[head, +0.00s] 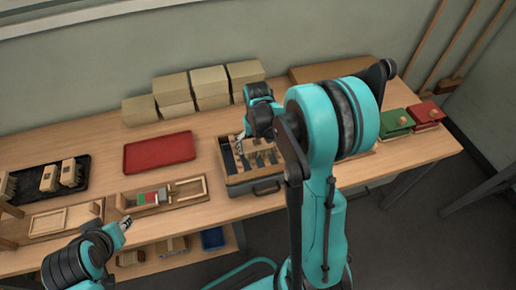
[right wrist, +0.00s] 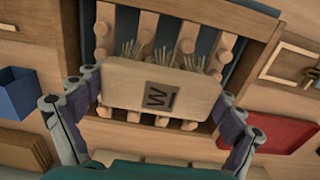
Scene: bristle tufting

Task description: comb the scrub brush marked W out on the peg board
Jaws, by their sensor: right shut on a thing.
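The scrub brush (right wrist: 158,92) is a pale wooden block with a dark W mark on its back. My right gripper (right wrist: 160,100) is shut on its two ends; in the head view the gripper (head: 245,143) is over the peg board. The brush's bristle tufts show beyond its far edge, among the wooden pegs. Whether they touch the pegs I cannot tell.
A red tray (head: 158,151) lies left of the peg board. A black tray (head: 50,180) with several wooden brushes is at far left. Boxes (head: 208,82) stand along the wall. Green (head: 395,122) and red (head: 426,111) pieces lie at the right end.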

